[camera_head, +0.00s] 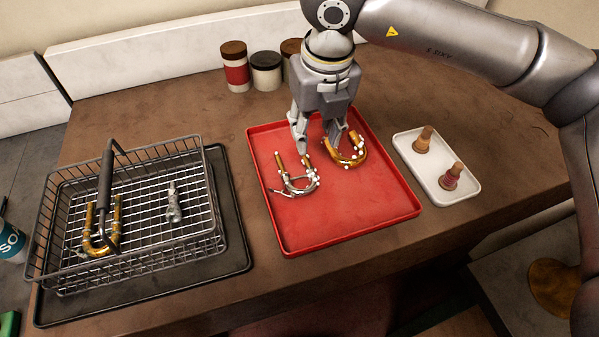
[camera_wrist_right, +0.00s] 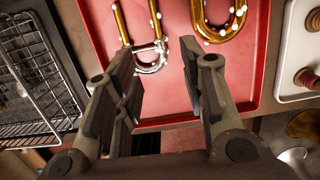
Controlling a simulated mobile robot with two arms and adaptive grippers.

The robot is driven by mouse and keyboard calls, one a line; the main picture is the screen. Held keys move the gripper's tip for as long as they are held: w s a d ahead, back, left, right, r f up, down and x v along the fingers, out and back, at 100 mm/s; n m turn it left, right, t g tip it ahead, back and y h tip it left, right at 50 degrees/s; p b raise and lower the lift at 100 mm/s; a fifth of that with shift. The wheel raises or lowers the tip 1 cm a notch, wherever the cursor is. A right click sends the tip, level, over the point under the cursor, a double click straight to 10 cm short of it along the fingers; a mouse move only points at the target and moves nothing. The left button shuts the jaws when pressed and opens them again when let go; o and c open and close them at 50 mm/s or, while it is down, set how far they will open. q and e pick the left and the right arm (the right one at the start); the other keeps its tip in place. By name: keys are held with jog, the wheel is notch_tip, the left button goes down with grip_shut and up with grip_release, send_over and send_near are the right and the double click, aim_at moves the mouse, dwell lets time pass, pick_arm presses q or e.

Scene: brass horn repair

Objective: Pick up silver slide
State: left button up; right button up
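The silver slide (camera_head: 301,186), a U-shaped piece with a silver bow, brass legs and white dots, lies in the red tray (camera_head: 333,228). In the right wrist view its silver bow (camera_wrist_right: 150,57) shows near the tip of the left finger. A brass U-shaped slide (camera_head: 350,156) with white dots lies to its right. My right gripper (camera_head: 317,150) points down over the tray, near the two slides. My left gripper is not in view.
A wire basket (camera_head: 209,247) on a dark tray (camera_head: 237,262) stands at left, holding a brass U-piece (camera_head: 101,226) and a small silver piece (camera_head: 173,203). A white tray (camera_head: 408,158) with two bottles is at right. Jars (camera_head: 266,72) stand behind.

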jog(key=p, duration=0.1)
send_over(310, 166)
jog(key=s, duration=0.1)
jog(key=f, duration=0.4)
jog(key=shift+s+d+f, duration=0.15)
jog(key=shift+d+f, duration=0.05)
jog(key=shift+f, duration=0.1)
jog(key=f+p, duration=0.1)
jog(key=f, duration=0.1)
jog(key=w+f+p, duration=0.1)
jog(key=f, duration=0.1)
jog(key=shift+a+f, duration=0.2)
jog(key=shift+f, duration=0.5)
jog(key=shift+c, duration=0.5)
grip_shut()
